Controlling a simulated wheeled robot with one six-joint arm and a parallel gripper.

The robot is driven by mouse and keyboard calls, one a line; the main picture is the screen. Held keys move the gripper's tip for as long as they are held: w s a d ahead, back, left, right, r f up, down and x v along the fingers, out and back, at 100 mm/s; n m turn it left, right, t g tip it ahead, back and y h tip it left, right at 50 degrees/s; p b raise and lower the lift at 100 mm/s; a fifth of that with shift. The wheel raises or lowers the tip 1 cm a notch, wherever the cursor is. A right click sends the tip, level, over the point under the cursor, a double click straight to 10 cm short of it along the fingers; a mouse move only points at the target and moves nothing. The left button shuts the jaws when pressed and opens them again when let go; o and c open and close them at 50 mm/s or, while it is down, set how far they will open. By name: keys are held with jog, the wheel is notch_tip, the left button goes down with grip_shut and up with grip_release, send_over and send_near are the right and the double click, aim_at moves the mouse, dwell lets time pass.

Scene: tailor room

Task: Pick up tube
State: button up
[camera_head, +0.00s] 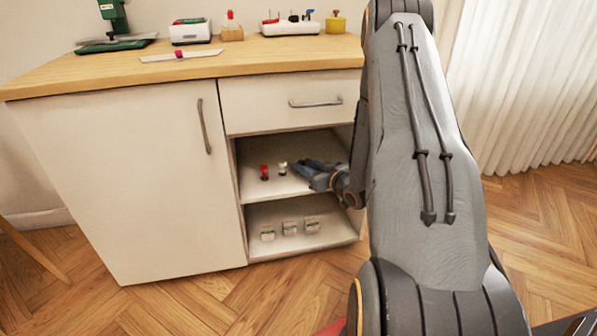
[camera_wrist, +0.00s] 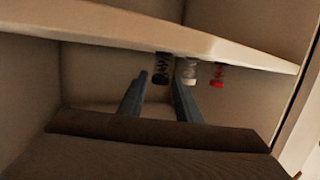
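In the wrist view, which appears upside down, a dark tube (camera_wrist: 162,68), a pale tube (camera_wrist: 188,71) and a red tube (camera_wrist: 218,75) stand in a row on the shelf. My gripper (camera_wrist: 160,77) is open. The dark tube shows between its two fingertips, and I cannot tell if either touches it. The pale tube is just outside the right finger. In the head view, my gripper (camera_head: 301,172) reaches into the upper open shelf from the right. The red tube (camera_head: 264,172) and pale tube (camera_head: 282,168) stand to its left; the dark tube is not clearly visible there.
The cabinet's shelf (camera_head: 262,188) has a drawer (camera_head: 295,103) above and a side wall close to my arm. Several small boxes (camera_head: 289,228) stand on the lower shelf. A closed door (camera_head: 130,180) is at left. Sewing items lie on the countertop (camera_head: 110,68).

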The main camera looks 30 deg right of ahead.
jog(key=shift+b+x, duration=0.4)
jog(key=shift+x, duration=0.7)
jog(key=b+x, duration=0.1)
jog(key=x, duration=0.1)
jog(key=b+x, duration=0.1)
jog(key=x, duration=0.1)
jog(key=shift+w+a+f, duration=0.15)
jog(key=shift+w+f, duration=0.05)
jog(key=shift+f, duration=0.25)
jog(key=shift+r, duration=0.1)
grip_shut()
